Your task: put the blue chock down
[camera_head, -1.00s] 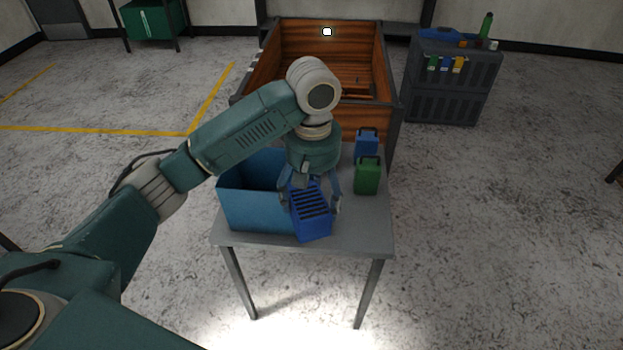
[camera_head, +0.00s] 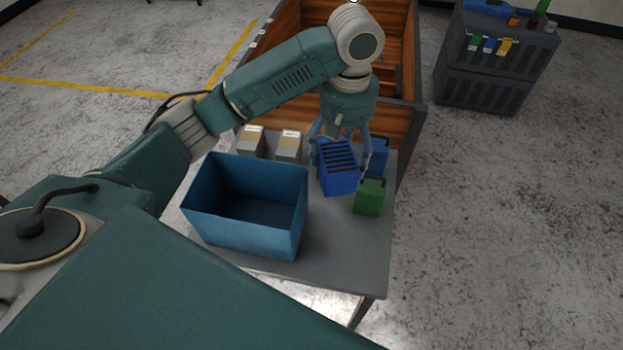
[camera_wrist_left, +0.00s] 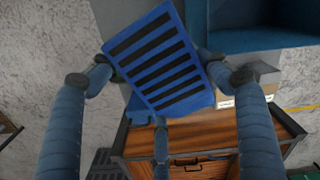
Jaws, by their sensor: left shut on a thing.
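The blue chock (camera_head: 338,170) is a ribbed blue block with dark slots. My left gripper (camera_head: 341,158) is shut on it, its fingers on both sides of the block. In the head view the chock shows over the back part of the grey table, right of the blue bin; I cannot tell whether it touches the tabletop. In the left wrist view the chock (camera_wrist_left: 160,62) sits tilted between the fingers (camera_wrist_left: 160,80). My right gripper is not in view.
An open, empty-looking blue bin (camera_head: 240,238) stands on the grey table (camera_head: 345,262). A green canister (camera_head: 369,197) and a blue canister (camera_head: 379,157) stand right of the chock. Two grey boxes (camera_head: 251,142) (camera_head: 289,147) are behind the bin. A wooden cargo box (camera_head: 404,118) lies beyond.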

